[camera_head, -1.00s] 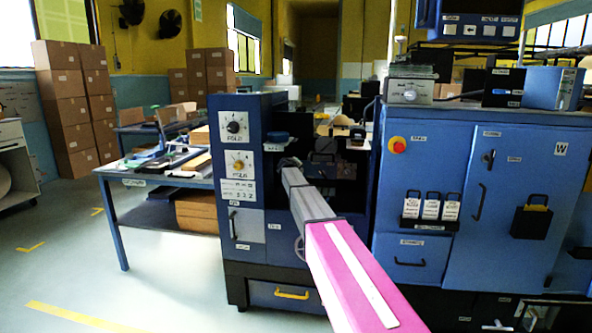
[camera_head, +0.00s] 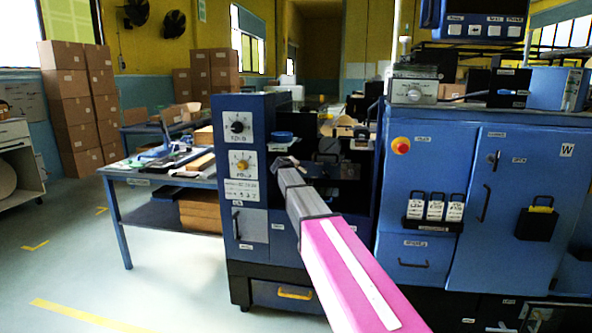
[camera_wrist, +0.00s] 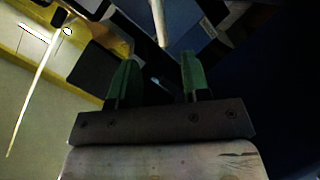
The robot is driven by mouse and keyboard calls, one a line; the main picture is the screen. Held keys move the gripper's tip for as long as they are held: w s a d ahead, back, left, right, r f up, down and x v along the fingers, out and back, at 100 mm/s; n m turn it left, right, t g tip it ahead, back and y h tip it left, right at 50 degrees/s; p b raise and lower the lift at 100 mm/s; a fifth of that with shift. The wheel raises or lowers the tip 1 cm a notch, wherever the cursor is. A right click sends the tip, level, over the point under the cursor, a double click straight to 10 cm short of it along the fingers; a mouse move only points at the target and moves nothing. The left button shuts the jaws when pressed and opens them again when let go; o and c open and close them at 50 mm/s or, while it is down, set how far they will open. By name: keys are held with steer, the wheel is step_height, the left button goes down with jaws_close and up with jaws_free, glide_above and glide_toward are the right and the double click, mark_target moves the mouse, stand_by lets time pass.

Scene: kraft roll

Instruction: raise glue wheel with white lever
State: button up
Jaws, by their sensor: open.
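My gripper (camera_head: 283,163) reaches into the dark open bay of the blue machine (camera_head: 255,155), and my arm hides part of that bay. In the wrist view my gripper (camera_wrist: 156,75) has its two green fingers apart, with nothing seen held between them. A pale rod (camera_wrist: 160,24), which looks like the white lever, enters from the top of the wrist view. Its lower end is beyond the fingertips, in line with the gap; I cannot tell the distance. I cannot make out the glue wheel in the dark bay.
A side table (camera_head: 160,181) with items on it adjoins the machine's left. A larger blue cabinet (camera_head: 440,200) with a red knob (camera_head: 401,146) stands close on the right. Cardboard boxes (camera_head: 78,120) are stacked at the back left. The floor at front left is clear.

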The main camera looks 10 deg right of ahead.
steer(key=shift+s, duration=0.15)
steer(key=s+d+f+m+g, duration=0.3)
steer(key=s+d+f+g, duration=0.1)
steer(key=s+f, duration=0.95)
steer(key=s+f+m+g+y, duration=0.1)
steer(key=s+f+g+y, duration=0.1)
steer(key=s+f, duration=0.4)
steer(key=s+f+m+g+y, duration=0.1)
steer(key=s+f+g, duration=0.3)
steer(key=s, duration=1.3)
steer(key=s+f+m+g+y, duration=0.1)
steer(key=s+f+g+y, duration=0.2)
steer(key=s+f, duration=0.6)
steer(key=s, duration=0.2)
steer(key=shift+s+f, duration=0.25)
steer(key=shift+s, duration=0.05)
